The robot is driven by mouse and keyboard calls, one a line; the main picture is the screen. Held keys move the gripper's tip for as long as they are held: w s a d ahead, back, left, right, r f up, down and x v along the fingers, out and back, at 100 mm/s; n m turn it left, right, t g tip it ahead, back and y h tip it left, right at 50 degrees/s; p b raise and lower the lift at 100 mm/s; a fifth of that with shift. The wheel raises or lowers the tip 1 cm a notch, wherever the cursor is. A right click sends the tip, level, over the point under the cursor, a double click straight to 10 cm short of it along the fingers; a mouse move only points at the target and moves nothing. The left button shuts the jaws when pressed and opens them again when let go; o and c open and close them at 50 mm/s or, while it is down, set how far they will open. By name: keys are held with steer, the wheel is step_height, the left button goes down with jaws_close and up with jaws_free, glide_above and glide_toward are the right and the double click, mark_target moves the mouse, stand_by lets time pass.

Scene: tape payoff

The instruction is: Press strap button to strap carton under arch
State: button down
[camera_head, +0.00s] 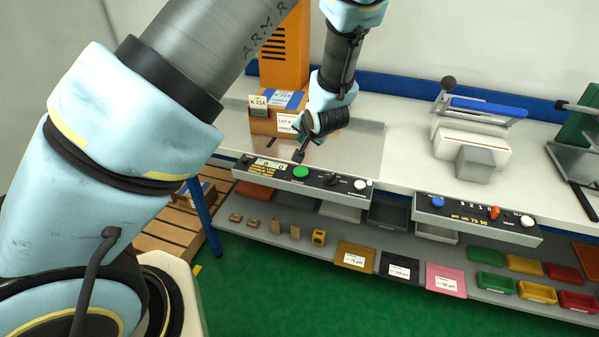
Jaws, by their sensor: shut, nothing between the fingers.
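The carton (262,126) is brown, with a "K 214" label and a blue and white sheet on top. It sits on the grey plate at the foot of the orange arch (286,50), partly hidden behind my arm. A dark control panel (262,176) on the table's front edge carries a display, a green button (300,172), a black knob (331,179) and small white buttons. My gripper (298,157) is shut and empty, pointing down just above and behind the green button. I cannot tell whether it touches the panel. No strap can be made out.
A second panel (475,218) with blue, orange and white controls is to the right. A white press-like device (472,140) stands on the table (400,165). The shelf below holds coloured bins (535,292) and labelled sheets (400,268). The tabletop between arch and press is clear.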

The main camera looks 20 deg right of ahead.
steer(key=shift+f, duration=0.1)
steer(key=b, duration=0.8)
glide_above(301, 174)
step_height(301, 174, down, 7)
steer(key=shift+w+r, duration=0.1)
steer(key=shift+f, duration=0.9)
steer(key=shift+f, duration=0.1)
stand_by(0.7)
steer(key=shift+f, duration=0.3)
steer(key=shift+f+b, duration=0.45)
steer(key=shift+f, duration=0.1)
stand_by(0.7)
steer(key=shift+r, duration=0.1)
steer(key=shift+r+p, duration=0.9)
steer(key=shift+p, duration=0.3)
